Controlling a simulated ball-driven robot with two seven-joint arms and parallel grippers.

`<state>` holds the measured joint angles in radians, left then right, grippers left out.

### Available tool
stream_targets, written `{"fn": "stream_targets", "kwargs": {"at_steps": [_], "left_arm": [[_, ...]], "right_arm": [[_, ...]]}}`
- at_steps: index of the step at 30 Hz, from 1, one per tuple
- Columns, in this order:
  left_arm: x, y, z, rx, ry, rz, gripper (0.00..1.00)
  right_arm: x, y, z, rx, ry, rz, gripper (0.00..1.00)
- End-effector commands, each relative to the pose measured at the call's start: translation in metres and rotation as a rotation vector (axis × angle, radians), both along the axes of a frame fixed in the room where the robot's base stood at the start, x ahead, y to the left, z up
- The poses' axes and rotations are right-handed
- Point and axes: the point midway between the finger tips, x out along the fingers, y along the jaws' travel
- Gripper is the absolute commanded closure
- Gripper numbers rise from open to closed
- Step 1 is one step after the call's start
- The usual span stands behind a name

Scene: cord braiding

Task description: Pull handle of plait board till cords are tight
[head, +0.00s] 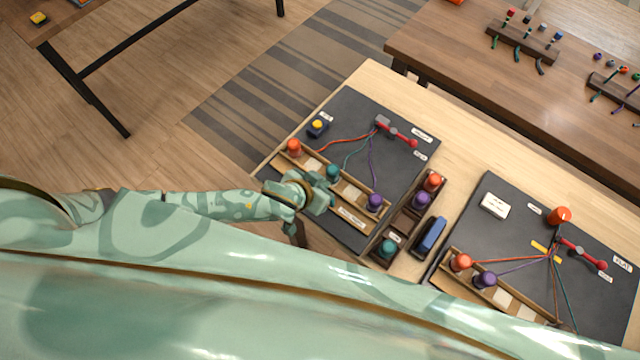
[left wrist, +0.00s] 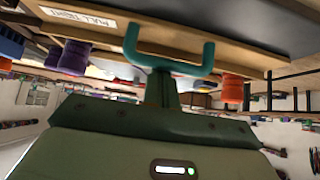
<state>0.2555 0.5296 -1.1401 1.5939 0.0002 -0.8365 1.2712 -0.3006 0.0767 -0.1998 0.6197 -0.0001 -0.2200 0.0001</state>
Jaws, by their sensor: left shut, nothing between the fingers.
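The near plait board (head: 348,108) is dark grey. An orange, a teal and a purple cord run from a post with a red bar (head: 404,134) toward the spools on its wooden rail (head: 347,190); the orange and teal cords curve. The spools are orange (head: 293,147), teal (head: 332,172) and purple (head: 375,202). My left gripper (head: 320,192) is at the rail's outer side, close to the teal spool, apart from the red bar. It is shut and empty. A "PULL TIGHT" label (left wrist: 76,17) on the rail shows in the left wrist view. My right gripper is out of view.
A wooden spool tray (head: 408,222) and a dark blue block (head: 430,236) stand right of the board. A second corded board (head: 510,235) lies further right.

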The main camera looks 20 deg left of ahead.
Motion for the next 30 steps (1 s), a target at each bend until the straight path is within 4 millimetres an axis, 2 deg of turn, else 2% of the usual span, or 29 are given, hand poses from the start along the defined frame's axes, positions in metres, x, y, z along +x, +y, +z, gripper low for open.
{"fn": "stream_targets", "kwargs": {"at_steps": [5,9,12,16,26,30], "left_arm": [[-0.006,0.0,0.003,-0.005,0.004,0.002,1.0],[-0.023,0.006,0.006,-0.006,0.006,0.004,1.0],[-0.038,0.013,0.003,-0.001,0.008,0.003,1.0],[-0.05,0.018,0.001,0.0,0.004,0.001,1.0],[-0.053,0.02,-0.004,0.004,0.008,0.0,1.0],[-0.054,0.022,0.002,0.007,0.01,0.0,1.0]], "right_arm": [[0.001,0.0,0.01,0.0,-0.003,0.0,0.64],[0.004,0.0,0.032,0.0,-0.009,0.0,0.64],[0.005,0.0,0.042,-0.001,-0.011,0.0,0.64],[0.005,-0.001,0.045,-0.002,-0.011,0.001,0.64],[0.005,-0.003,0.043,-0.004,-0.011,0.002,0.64],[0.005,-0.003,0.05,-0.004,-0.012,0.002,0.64]]}}
